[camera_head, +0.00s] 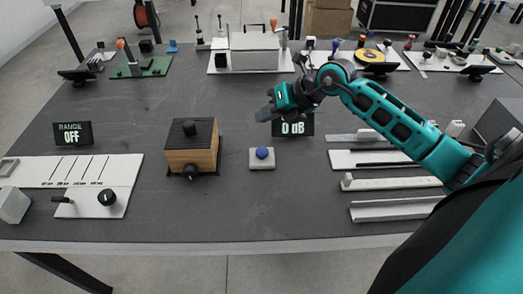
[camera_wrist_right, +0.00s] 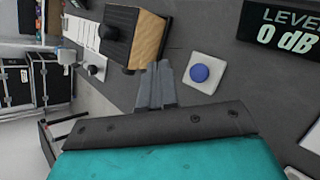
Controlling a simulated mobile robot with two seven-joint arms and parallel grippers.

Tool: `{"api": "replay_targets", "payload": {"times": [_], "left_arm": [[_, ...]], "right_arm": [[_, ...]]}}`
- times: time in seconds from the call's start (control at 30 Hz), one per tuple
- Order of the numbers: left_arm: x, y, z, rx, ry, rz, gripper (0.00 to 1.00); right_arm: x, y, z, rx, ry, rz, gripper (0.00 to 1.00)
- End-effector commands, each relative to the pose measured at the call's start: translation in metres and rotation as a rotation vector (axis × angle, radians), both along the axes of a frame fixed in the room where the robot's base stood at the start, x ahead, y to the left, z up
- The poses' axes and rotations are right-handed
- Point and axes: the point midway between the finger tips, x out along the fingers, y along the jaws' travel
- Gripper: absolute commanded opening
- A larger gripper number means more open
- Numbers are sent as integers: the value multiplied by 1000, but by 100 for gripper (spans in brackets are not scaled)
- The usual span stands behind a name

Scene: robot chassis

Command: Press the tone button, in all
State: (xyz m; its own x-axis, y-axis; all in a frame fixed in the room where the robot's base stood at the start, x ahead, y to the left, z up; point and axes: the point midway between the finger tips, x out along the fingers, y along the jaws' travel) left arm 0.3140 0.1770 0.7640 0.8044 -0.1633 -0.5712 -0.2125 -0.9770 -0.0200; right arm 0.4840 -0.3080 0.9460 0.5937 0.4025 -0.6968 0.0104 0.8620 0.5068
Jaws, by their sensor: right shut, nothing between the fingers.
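The button, a blue round cap (camera_head: 262,153) on a pale square base (camera_head: 262,164), sits on the dark table near the middle in the head view. The blue cap also shows in the right wrist view (camera_wrist_right: 200,73), just right of the fingers. My right gripper (camera_head: 264,113) is shut and empty, held in the air and apart from the button, in front of the level display. Its fingers also show in the right wrist view (camera_wrist_right: 158,75). The level display (camera_head: 293,125) reads 0 dB and is partly covered by the gripper. My left gripper is not in view.
A wooden box with black knobs (camera_head: 191,149) stands left of the button. A range display (camera_head: 73,134) reading OFF and a white slider panel (camera_head: 103,176) are farther left. Pale rails (camera_head: 395,208) lie at right. The table in front of the button is clear.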

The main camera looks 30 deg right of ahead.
Motion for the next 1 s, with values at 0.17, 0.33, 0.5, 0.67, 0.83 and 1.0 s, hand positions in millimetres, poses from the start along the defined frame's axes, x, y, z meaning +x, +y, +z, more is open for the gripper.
{"api": "replay_targets", "payload": {"times": [0.17, 0.33, 0.5, 0.67, 0.83, 1.0], "left_arm": [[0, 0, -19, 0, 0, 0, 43], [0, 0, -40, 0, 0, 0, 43], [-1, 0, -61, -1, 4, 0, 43], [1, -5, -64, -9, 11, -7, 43], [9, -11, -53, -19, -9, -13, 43], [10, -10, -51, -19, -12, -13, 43]], "right_arm": [[0, 0, -22, 1, 1, 0, 0], [0, 0, -46, 0, 2, -1, 0], [0, 0, -69, 0, 2, -1, 0], [0, 0, -82, 0, 0, 0, 0], [0, 0, -84, 0, 0, 0, 0], [0, 0, -84, 0, 0, 0, 0]]}}
